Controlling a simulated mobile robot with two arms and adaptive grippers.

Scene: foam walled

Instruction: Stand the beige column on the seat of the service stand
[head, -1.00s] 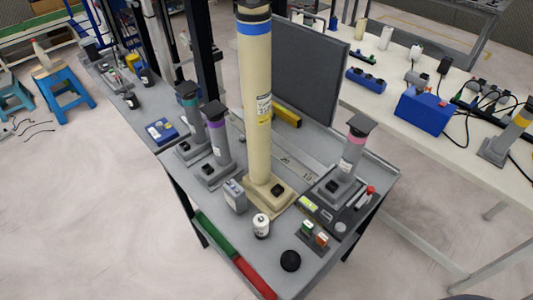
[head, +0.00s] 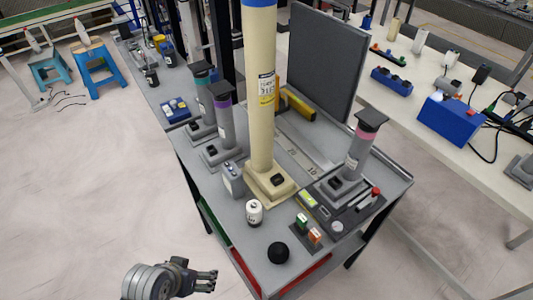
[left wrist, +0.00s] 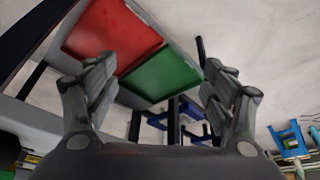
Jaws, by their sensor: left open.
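The beige column (head: 262,95) stands upright on its square beige base (head: 270,184) on the grey cart top; a blue band shows near its upper end, which the head view cuts off. A service stand with a seat cannot be told for certain in these frames. My left gripper (head: 213,281) is in front of the cart's left front side, below the top and apart from the column. It is open and empty; its two fingers (left wrist: 155,95) show spread in the left wrist view. My right gripper is not in view.
Grey posts with purple (head: 222,125), teal (head: 202,100) and pink (head: 361,150) bands flank the column. A white jar (head: 254,212), black ball (head: 278,252) and grey box (head: 232,178) stand in front. A dark panel (head: 325,62) rises behind.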

